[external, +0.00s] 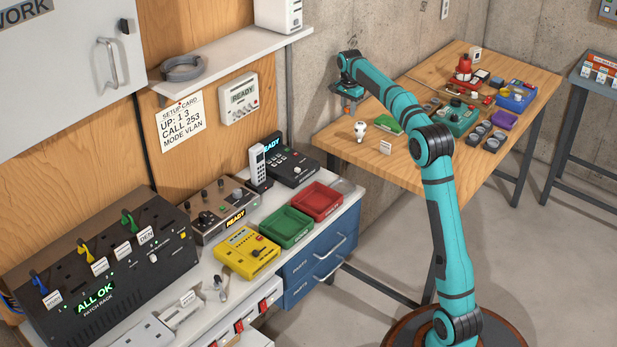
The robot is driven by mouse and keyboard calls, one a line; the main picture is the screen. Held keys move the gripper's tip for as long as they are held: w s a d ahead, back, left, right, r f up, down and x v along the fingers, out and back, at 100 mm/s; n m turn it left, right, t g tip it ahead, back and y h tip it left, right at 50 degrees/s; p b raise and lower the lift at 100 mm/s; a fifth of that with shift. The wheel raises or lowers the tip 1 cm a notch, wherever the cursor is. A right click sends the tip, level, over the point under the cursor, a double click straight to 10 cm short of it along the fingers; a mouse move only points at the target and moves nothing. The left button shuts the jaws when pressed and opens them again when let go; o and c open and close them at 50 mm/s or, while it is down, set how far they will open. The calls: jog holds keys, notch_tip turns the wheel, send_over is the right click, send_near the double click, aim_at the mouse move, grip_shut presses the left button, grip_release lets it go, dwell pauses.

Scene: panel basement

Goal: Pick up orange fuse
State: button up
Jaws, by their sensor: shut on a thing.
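My gripper (350,106) hangs pointing down near the left edge of the wooden table, above the table's height. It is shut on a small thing. A small orange-red patch shows at the gripper, which fits the orange fuse, but it is too small to make out its shape. No other orange fuse can be told clearly in this view.
The wooden table (394,163) holds a green tray (388,124), a white bulb-like piece (360,131), a small white card (385,147), a green device (455,117), a blue bin (514,98) and several dark cups. The workbench at left has a patch rack (105,262), green bin (285,228) and red bin (315,201).

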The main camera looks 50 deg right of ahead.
aim_at(348, 107)
jog(key=shift+r, duration=2.35)
